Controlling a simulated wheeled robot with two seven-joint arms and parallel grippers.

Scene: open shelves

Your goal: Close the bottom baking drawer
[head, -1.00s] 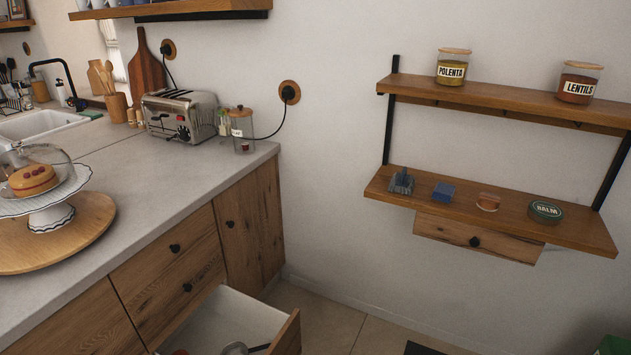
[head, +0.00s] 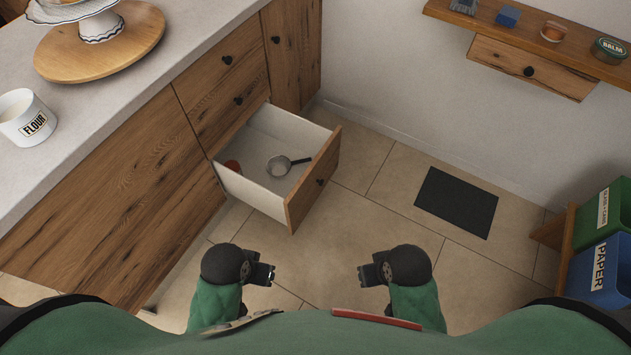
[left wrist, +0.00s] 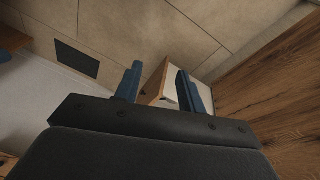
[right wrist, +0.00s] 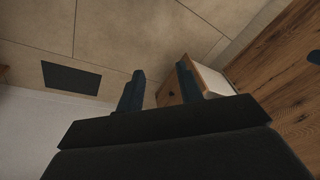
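The bottom baking drawer (head: 312,178) is pulled well out from the wooden cabinet, with a wooden front, a black knob and white inner walls. A small sieve (head: 279,166) with a dark handle and a reddish item (head: 232,166) lie in it. The drawer also shows in the left wrist view (left wrist: 153,84) and the right wrist view (right wrist: 172,92). My left gripper (head: 270,274) is in front of the drawer, apart from it, with its fingers spread and empty. My right gripper (head: 363,274) is to the right of it, also apart from the drawer, open and empty.
Two closed drawer fronts (head: 214,72) sit above the open drawer. A dark mat (head: 456,202) lies on the tiled floor to the right. Green and blue bins (head: 600,272) stand at the right edge. The floor before the drawer is clear.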

